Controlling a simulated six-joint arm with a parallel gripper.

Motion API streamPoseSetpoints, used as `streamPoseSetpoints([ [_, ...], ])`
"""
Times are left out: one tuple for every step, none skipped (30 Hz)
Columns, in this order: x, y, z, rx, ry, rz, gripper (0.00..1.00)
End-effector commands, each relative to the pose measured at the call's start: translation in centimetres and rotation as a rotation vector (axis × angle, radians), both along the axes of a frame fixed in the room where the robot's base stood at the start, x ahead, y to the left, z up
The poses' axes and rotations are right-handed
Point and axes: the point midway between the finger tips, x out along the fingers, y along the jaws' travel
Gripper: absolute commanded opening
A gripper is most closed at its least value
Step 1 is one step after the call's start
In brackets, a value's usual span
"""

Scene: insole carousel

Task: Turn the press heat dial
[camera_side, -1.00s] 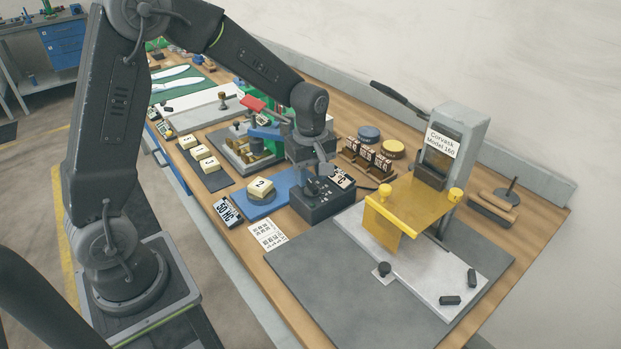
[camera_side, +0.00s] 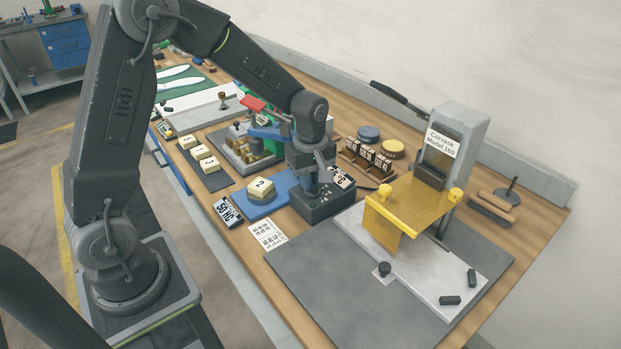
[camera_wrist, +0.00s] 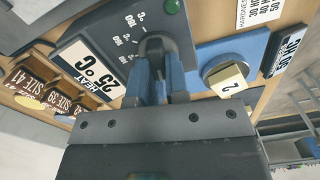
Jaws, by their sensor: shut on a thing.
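The heat dial is a dark knob (camera_wrist: 152,47) on a dark grey control box (camera_wrist: 105,40) with a printed temperature scale around it. A label on the box reads "HEAT 25 °C" (camera_wrist: 97,72). My gripper (camera_wrist: 158,70) points down at the box, and its two blue-grey fingers are shut on the dial, one on each side. In the side view the box (camera_side: 325,207) stands near the middle of the bench, and my gripper (camera_side: 311,190) reaches down onto its top. The dial itself is hidden there behind the fingers. A green round lamp (camera_wrist: 172,6) sits on the box.
The press (camera_side: 460,140), marked "Corvask Model 160", with a yellow guard (camera_side: 410,205), stands to the right. A blue plate (camera_side: 262,205) with a block marked 2 (camera_side: 260,187) is left of the box. A wooden size rack (camera_side: 365,160) stands behind it.

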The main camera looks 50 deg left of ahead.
Motion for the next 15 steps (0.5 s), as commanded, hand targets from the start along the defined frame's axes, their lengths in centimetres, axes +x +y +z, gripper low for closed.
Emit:
streamPoseSetpoints([
  [0.02, 0.01, 0.03, 0.000, -0.001, 0.000, 0.00],
  [0.02, 0.01, 0.03, 0.000, -0.001, 0.000, 0.00],
  [0.02, 0.01, 0.03, 0.000, -0.001, -0.002, 0.00],
  [0.03, 0.00, 0.04, 0.000, -0.001, -0.004, 0.00],
  [0.03, -0.01, 0.04, 0.000, -0.001, -0.007, 0.00],
  [0.04, -0.01, 0.04, 0.000, -0.001, -0.013, 0.00],
  [0.04, -0.01, 0.04, 0.000, -0.001, -0.019, 0.00],
  [0.05, -0.01, 0.04, 0.000, -0.001, -0.027, 0.00],
  [0.06, -0.02, 0.04, 0.000, -0.001, -0.039, 0.00],
  [0.07, -0.02, 0.04, 0.000, -0.002, -0.051, 0.00],
  [0.08, -0.03, 0.04, 0.000, -0.002, -0.064, 0.00],
  [0.08, -0.05, 0.04, 0.000, -0.002, -0.084, 0.00],
  [0.10, -0.05, 0.03, -0.001, -0.002, -0.101, 0.00],
  [0.11, -0.06, 0.03, -0.001, -0.002, -0.120, 0.00],
  [0.13, -0.07, 0.03, -0.001, -0.003, -0.147, 0.00],
])
